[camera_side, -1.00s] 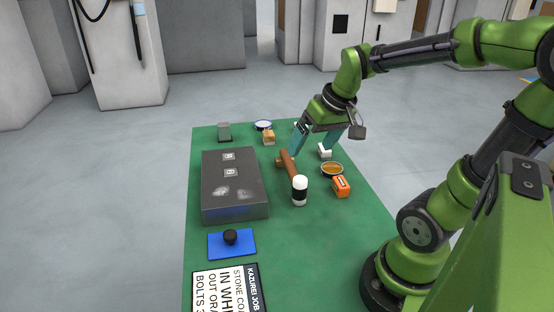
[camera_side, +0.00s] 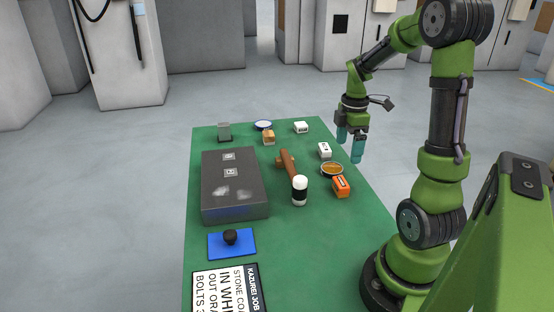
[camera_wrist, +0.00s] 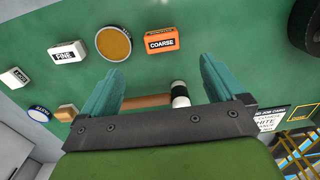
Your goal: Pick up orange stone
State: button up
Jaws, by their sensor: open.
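The orange stone (camera_side: 341,187) is a small block with a dark label, lying near the right edge of the green mat in the side view. In the wrist view the orange stone (camera_wrist: 161,41) reads COARSE and lies beyond my fingertips. My gripper (camera_side: 349,146) has teal fingers pointing down. It is open and empty, in the air behind the stone and apart from it. In the wrist view the two fingers of my gripper (camera_wrist: 159,70) stand wide apart, with nothing between the tips but green mat.
An amber dish (camera_side: 332,170) sits close to the stone. A white FINE stone (camera_side: 324,150) and another white block (camera_side: 301,127) lie farther back. A dark box (camera_side: 233,190) fills the mat's left.

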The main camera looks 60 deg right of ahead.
send_over(341, 181)
jog(key=f, duration=0.7)
jog(key=shift+s+d+f, duration=0.2)
jog(key=shift+d+f, duration=0.05)
jog(key=shift+f, duration=0.05)
jog(key=shift+w+a+f, duration=0.1)
jog(key=shift+a+f, duration=0.05)
jog(key=shift+f, duration=1.25)
jog(key=shift+w+a+f, duration=0.1)
jog(key=shift+a+f, duration=0.05)
jog(key=shift+f, duration=1.2)
jog(key=c, duration=1.2)
notch_tip(341, 181, up, 10)
jog(key=shift+r, duration=0.1)
jog(key=shift+c, duration=0.3)
